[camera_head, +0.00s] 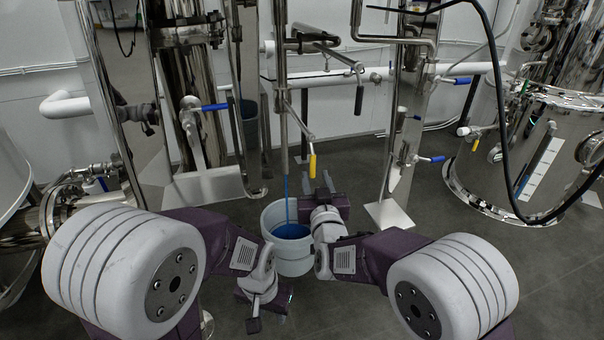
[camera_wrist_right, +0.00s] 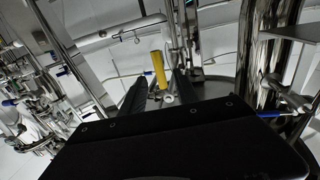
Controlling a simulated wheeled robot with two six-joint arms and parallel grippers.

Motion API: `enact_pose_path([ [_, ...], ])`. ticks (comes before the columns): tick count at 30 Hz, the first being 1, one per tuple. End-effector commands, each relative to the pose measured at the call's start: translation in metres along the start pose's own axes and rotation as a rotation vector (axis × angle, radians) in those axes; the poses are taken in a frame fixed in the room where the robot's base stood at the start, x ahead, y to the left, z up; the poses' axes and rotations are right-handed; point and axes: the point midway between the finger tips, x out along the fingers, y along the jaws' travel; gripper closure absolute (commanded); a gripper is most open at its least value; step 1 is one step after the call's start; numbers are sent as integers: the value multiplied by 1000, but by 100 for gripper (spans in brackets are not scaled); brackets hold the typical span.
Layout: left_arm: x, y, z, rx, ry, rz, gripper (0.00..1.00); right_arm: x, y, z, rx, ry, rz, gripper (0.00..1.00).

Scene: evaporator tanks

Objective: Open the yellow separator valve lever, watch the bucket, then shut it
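A blue stream (camera_head: 286,197) runs from the pipe end into the pale bucket (camera_head: 286,263), which holds blue liquid. My right gripper (camera_head: 317,182) is just below the yellow grip, with its fingers apart and pointing up toward it. In the right wrist view, the yellow grip (camera_wrist_right: 158,70) shows between and beyond the two spread fingers (camera_wrist_right: 160,88), with no clear contact. My left gripper (camera_head: 264,308) is low beside the bucket, away from the lever; its finger opening is unclear.
Blue-handled valves (camera_head: 214,107) stand on pipes at left and right. A steel tank (camera_head: 535,150) with another yellow-handled valve (camera_head: 475,143) stands at right. Open floor (camera_head: 400,255) lies right of the bucket.

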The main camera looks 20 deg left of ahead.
Motion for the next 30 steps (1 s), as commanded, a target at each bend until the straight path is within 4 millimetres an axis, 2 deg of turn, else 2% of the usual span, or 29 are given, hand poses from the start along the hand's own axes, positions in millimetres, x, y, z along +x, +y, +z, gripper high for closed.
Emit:
enact_pose_path([
  [5, -8, 0, -1, 0, 0, 0, 63, 4, -2, -4, 0, -1, -4, 63],
  [9, -30, 1, -4, 0, 1, 0, 63, 27, -1, -7, -1, -3, -3, 63],
  [10, -24, 0, -3, 0, 2, 0, 63, 34, -1, -2, 1, 1, -2, 63],
  [15, -15, 0, -2, 0, 0, 0, 63, 68, -1, 1, 1, 1, -3, 63],
  [18, -13, 0, -2, 0, 0, 0, 63, 80, -2, 0, 0, 1, -3, 63],
  [22, -12, 0, -2, 0, 0, 0, 63, 89, -2, -1, 0, 0, -4, 63],
  [29, -12, 0, -2, 0, 0, 0, 63, 90, -2, -1, 0, -1, -4, 63],
  [30, -12, 0, -2, 0, 0, 0, 63, 90, -2, -1, 0, -1, -4, 66],
])
